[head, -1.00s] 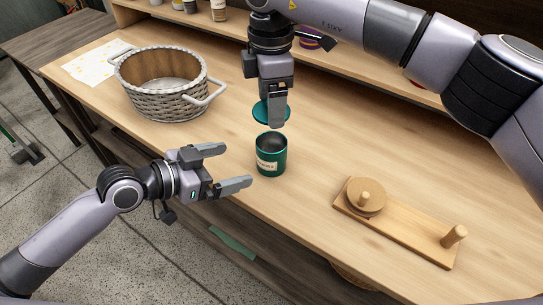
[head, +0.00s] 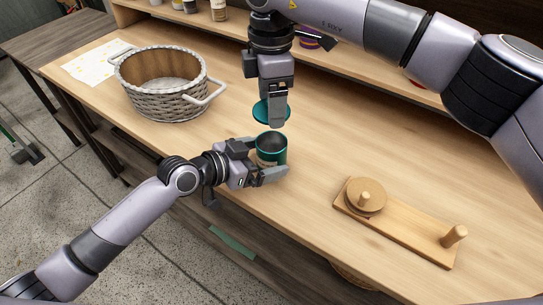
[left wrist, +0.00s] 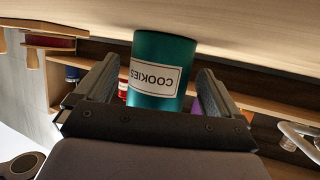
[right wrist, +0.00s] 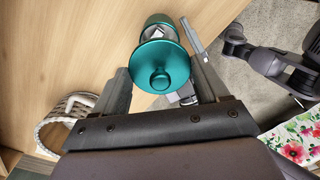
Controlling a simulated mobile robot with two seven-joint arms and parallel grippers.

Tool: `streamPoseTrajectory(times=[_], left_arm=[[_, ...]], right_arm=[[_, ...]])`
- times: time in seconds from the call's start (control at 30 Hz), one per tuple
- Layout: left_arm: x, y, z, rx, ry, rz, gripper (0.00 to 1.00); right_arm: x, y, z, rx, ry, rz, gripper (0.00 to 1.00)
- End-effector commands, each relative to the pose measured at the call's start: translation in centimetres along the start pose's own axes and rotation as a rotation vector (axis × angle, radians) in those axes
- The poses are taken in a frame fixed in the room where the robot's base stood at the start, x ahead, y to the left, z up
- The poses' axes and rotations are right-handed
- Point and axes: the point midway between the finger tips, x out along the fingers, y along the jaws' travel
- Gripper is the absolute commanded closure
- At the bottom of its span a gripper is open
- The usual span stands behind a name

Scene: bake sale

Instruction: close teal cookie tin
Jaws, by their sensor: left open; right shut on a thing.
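The teal cookie tin (head: 271,147) stands upright and open on the table, its dark inside visible in the head view. Its COOKIES label faces my left gripper in the left wrist view (left wrist: 160,72). My left gripper (head: 267,162) is open, with its fingers on either side of the tin; contact cannot be told. My right gripper (head: 275,118) is shut on the teal lid (head: 261,112) and holds it above and just behind the tin. In the right wrist view the round lid (right wrist: 160,66) with its knob hides part of the tin (right wrist: 160,22).
A grey wicker basket (head: 165,100) stands at the left of the table. A wooden board with pegs and discs (head: 400,232) lies at the right. A shelf with jars (head: 218,10) runs along the back. The table between tin and board is clear.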

Motion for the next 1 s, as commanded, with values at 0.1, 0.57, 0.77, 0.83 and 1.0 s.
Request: streamPoseTrajectory(times=[0.1, 0.57, 0.77, 0.83, 1.0], left_arm=[[1.3, 0.0, 0.0, -0.001, 0.001, 0.0, 0.03], [2.5, 0.0, 0.0, 0.0, 0.0, 0.0, 0.03], [2.5, 0.0, 0.0, 0.0, 0.0, 0.0, 0.42], [2.4, 0.0, 0.0, 0.0, 0.0, 0.0, 0.65], [2.4, 0.0, 0.0, 0.0, -0.001, 0.0, 0.84]], right_arm=[[0.0, 0.0, 0.0, 0.0, 0.0, 0.0, 0.54], [0.0, 0.0, 0.0, 0.0, 0.0, 0.0, 0.54], [0.0, 0.0, 0.0, 0.0, 0.0, 0.0, 0.54], [0.0, 0.0, 0.0, 0.0, 0.0, 0.0, 0.54], [0.2, 0.0, 0.0, 0.0, 0.0, -0.001, 0.54]])
